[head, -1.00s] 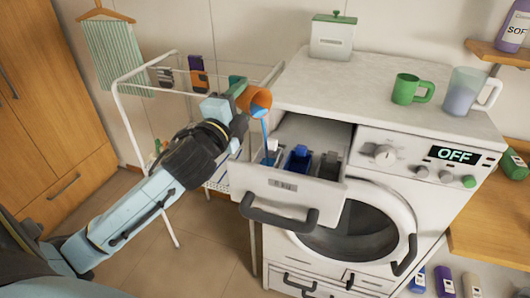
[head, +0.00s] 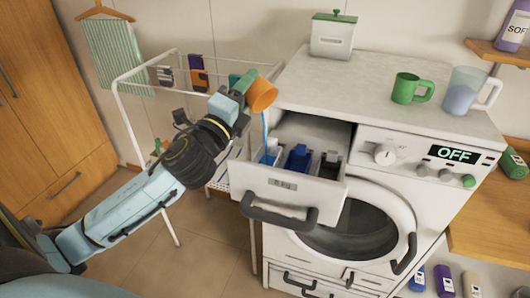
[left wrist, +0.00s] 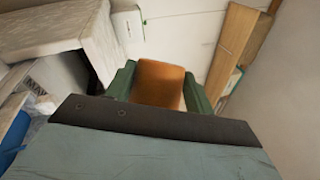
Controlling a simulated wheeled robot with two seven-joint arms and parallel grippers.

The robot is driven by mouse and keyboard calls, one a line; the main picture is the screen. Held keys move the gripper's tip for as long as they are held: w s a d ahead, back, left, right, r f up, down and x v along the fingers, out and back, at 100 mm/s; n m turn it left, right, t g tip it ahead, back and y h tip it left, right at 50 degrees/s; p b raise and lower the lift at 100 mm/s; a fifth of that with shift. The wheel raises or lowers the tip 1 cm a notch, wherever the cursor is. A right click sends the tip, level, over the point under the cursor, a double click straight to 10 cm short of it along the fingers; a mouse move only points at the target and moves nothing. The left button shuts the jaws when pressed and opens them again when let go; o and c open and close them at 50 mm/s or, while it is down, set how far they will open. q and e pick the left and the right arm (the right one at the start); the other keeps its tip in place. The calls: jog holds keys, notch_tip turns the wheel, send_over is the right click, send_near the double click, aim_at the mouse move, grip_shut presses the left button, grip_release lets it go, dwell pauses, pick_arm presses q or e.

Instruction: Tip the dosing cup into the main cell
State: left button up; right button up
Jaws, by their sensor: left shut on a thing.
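The orange dosing cup (head: 262,96) is held tipped in the air above the left part of the open detergent drawer (head: 284,187). My left gripper (head: 244,88) is shut on it; the left wrist view shows the cup (left wrist: 160,84) between the green fingers. A thin blue stream (head: 265,128) runs down from the cup toward the drawer's leftmost compartment (head: 270,152). The middle compartment holds a bright blue part (head: 299,157), and the right one looks dark (head: 330,164). The cup's inside is hidden. My right gripper is not in view.
The washing machine (head: 440,150) reads OFF. A green mug (head: 410,88), a jug (head: 468,92) and a white box (head: 333,36) stand on its top. A drying rack (head: 120,110) stands close behind my left arm. A shelf is at the right.

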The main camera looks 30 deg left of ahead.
pick_arm(q)
jog(key=shift+d+r+m+h, duration=0.15)
jog(key=shift+d+m+h, duration=0.15)
jog(key=shift+m, duration=0.8)
jog(key=shift+a+n, duration=0.3)
jog(key=shift+n, duration=0.7)
jog(key=n, duration=0.1)
jog(key=n+y, duration=0.1)
jog(key=g+p, duration=0.1)
jog(key=shift+w+a+f+n+y, duration=0.1)
jog(key=shift+a+f+n+y, duration=0.2)
jog(key=shift+a+n, duration=0.1)
jog(key=shift+a+f+n, duration=0.1)
jog(key=shift+f+n, duration=0.05)
jog(key=shift+n, duration=0.35)
jog(key=w+a+f+n+g+h+p, duration=0.2)
jog(key=a+f+n+g+h+p, duration=0.2)
jog(key=f+n, duration=1.1)
jog(key=shift+a+n+g+p, duration=0.4)
jog(key=shift+a+g+p, duration=0.8)
jog(key=shift+a, duration=0.5)
